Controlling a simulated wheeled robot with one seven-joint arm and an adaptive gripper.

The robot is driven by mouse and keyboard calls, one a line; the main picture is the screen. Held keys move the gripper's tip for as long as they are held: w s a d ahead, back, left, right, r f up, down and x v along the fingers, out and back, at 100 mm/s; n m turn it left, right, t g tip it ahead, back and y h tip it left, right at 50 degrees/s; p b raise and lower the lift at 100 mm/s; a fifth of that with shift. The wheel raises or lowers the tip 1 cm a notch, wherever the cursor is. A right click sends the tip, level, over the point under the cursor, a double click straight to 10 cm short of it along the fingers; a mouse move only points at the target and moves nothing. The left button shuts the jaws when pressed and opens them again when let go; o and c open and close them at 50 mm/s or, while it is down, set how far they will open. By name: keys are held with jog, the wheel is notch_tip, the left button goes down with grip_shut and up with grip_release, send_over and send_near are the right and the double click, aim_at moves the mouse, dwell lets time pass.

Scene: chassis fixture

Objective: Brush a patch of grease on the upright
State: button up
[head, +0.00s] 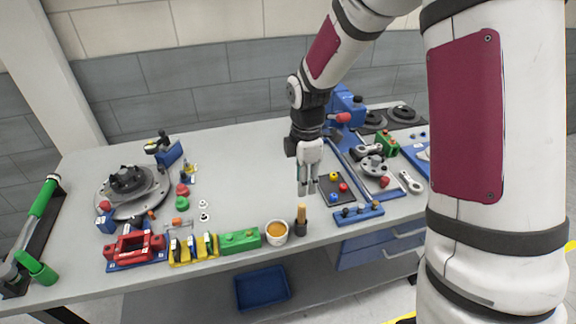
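A white cup (276,234) of amber grease (276,229) stands at the table's front edge. Just right of it, a brush with a wooden handle (301,212) stands upright in a dark holder (301,229); its bristles are hidden. My gripper (307,190) points down above the table, behind and above the brush, apart from it. Its fingers look parted, with nothing between them. A grey metal part (373,166), perhaps the upright, lies on a tray at the right; I cannot be sure which part the upright is.
A green block (239,241), yellow rack (193,249) and red fixture (134,247) line the front edge left of the cup. A large disc with a hub (130,188) sits at the left. A blue strip (358,214) lies right of the brush. The table's middle is clear.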

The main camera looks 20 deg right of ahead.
aim_at(302, 205)
jog(key=shift+f, duration=0.6)
jog(key=shift+f+b, duration=1.75)
jog(key=shift+f, duration=2.75)
grip_shut()
jog(key=shift+r+p, duration=1.55)
jog(key=shift+r, duration=2.25)
